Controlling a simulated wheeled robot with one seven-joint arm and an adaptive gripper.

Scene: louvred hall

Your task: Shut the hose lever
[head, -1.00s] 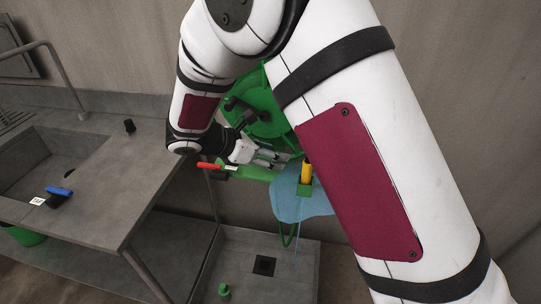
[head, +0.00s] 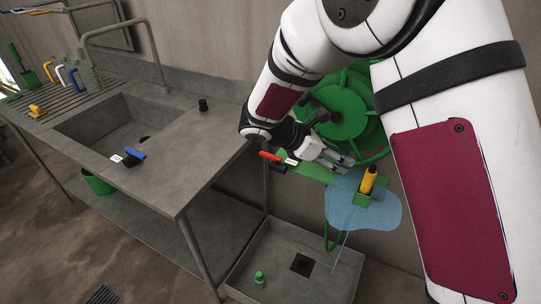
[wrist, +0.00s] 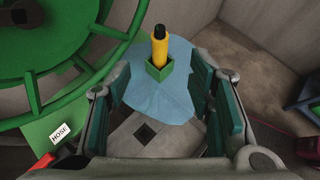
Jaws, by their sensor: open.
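The hose lever has a red handle (head: 270,156) and a white tag beside it, by the green reel. In the wrist view the red handle (wrist: 44,160) shows at the lower left edge, with the tag reading HOSE (wrist: 61,133). My gripper (head: 342,158) is just right of the lever in the head view, apart from the red handle. In the wrist view my gripper (wrist: 160,105) is open, with nothing between its fingers. The lever lies outside the left finger there. Part of the lever's base is hidden.
A yellow nozzle (head: 369,180) stands in a green holder in front of a light blue sheet-like shape (head: 385,212). The green reel (head: 340,115) is behind my arm. A sink counter (head: 185,165) with a blue-handled lever (head: 135,159) is at left. A floor basin (head: 325,285) lies below.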

